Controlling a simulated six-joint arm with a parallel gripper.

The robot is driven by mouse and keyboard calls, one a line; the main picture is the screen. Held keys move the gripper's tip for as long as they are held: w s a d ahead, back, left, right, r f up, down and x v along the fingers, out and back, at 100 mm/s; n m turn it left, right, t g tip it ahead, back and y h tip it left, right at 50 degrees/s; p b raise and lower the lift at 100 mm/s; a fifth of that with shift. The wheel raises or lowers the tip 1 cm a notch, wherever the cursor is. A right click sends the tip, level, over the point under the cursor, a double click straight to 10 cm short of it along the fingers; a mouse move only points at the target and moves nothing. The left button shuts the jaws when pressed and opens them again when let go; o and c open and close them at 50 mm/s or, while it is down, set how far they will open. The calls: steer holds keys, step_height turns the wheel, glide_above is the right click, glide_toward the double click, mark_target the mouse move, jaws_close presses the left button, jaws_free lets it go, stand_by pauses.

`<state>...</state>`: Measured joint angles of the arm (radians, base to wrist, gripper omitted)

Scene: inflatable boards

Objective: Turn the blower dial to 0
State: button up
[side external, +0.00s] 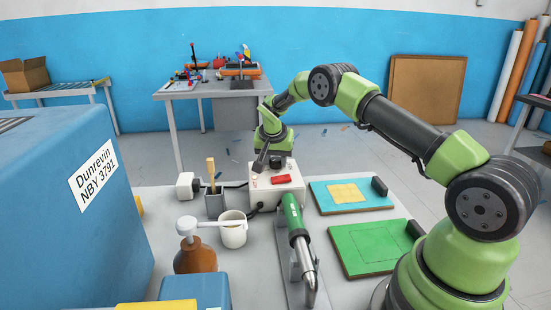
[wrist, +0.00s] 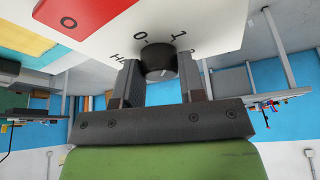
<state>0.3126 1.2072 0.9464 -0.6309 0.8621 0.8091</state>
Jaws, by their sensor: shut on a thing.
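The blower is a white box (side external: 290,192) on the bench, with a red switch (side external: 281,179) and a dark dial (side external: 277,162) in the side view. In the wrist view the black dial (wrist: 159,63) sits on the white panel, with the marks 0, 1 and a partly hidden label starting with H around it. My gripper (side external: 262,165) reaches down to the box. In the wrist view my gripper's fingers (wrist: 158,78) stand on both sides of the dial, shut on it. A small light mark shows on the dial; I cannot tell which label it points to.
A green hot-air tool (side external: 293,217) rests on a stand in front of the box. A white cup (side external: 233,234), a brown bottle (side external: 194,257) and a brush pot (side external: 215,204) stand to the left. Blue (side external: 325,201) and green boards (side external: 358,262) lie to the right.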

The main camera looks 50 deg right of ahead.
steer(key=n+t, duration=0.1)
steer(key=n, duration=0.3)
steer(key=shift+d+y, duration=0.1)
steer(key=shift+y, duration=0.3)
steer(key=shift+n+t+y, duration=0.6)
steer(key=shift+n, duration=1.3)
steer(key=o, duration=0.9)
steer(key=shift+s, duration=0.1)
steer(key=v, duration=1)
